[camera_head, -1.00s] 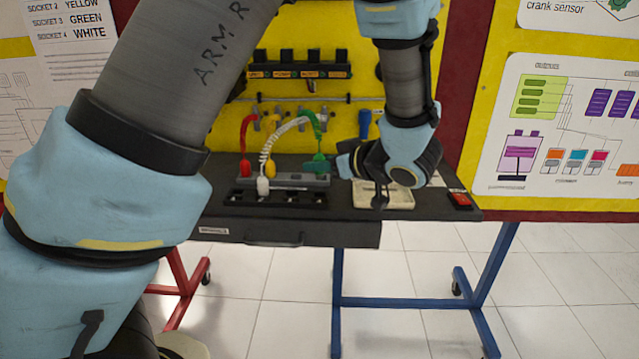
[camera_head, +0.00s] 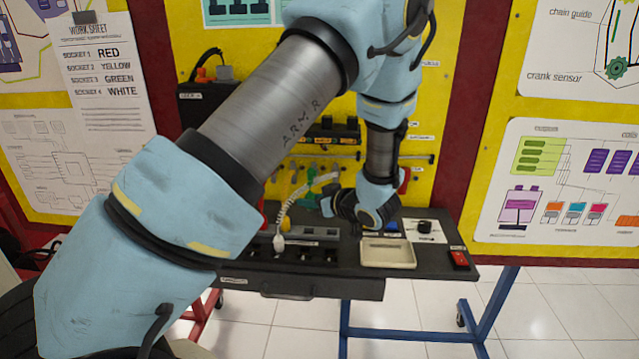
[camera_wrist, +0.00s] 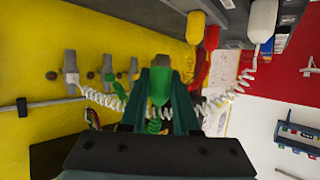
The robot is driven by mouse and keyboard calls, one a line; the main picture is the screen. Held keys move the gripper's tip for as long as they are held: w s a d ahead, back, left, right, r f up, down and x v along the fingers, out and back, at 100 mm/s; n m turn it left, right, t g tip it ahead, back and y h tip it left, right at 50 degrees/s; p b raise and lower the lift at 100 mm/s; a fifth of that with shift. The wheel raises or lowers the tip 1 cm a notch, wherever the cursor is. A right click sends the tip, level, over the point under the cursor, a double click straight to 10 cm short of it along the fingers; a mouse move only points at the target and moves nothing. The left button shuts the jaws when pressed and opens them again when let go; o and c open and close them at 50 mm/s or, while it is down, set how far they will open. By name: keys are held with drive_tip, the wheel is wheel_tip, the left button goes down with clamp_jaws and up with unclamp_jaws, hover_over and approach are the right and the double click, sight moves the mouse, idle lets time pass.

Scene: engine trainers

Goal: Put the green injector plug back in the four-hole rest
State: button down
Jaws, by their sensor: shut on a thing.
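My gripper (camera_wrist: 160,100) is shut on the green injector plug (camera_wrist: 159,84), which sits between its fingers in the wrist view. In the head view the gripper (camera_head: 332,206) is above and behind the right end of the grey socket block (camera_head: 318,232); green (camera_head: 309,201) shows at its left side. The black four-hole rest (camera_head: 318,255) lies in front of the block. The white plug (camera_head: 278,243) stands at the rest, with open holes to its right. My arm hides the left part of both.
In the wrist view the yellow plug (camera_wrist: 195,26), red plug (camera_wrist: 206,56) and white plug (camera_wrist: 263,20) are close by, with coiled leads. A cream tray (camera_head: 388,252) and red switch (camera_head: 459,258) are on the right of the bench. The yellow panel stands behind.

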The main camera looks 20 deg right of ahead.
drive_tip(key=shift+w+a+f, duration=0.25)
drive_tip(key=shift+w+f, duration=0.05)
drive_tip(key=shift+f, duration=0.05)
drive_tip(key=shift+f+b, duration=2)
drive_tip(key=shift+f, duration=0.65)
drive_tip(key=shift+f+b, duration=0.35)
drive_tip(key=shift+f, duration=0.35)
drive_tip(key=c, duration=0.9)
unclamp_jaws()
drive_tip(key=shift+s, duration=0.1)
drive_tip(key=shift+s+d+r+p, duration=0.3)
drive_tip(key=shift+s+r+p, duration=0.3)
drive_tip(key=shift+p+v, duration=0.8)
drive_tip(key=shift+v, duration=0.75)
drive_tip(key=shift+r, duration=0.2)
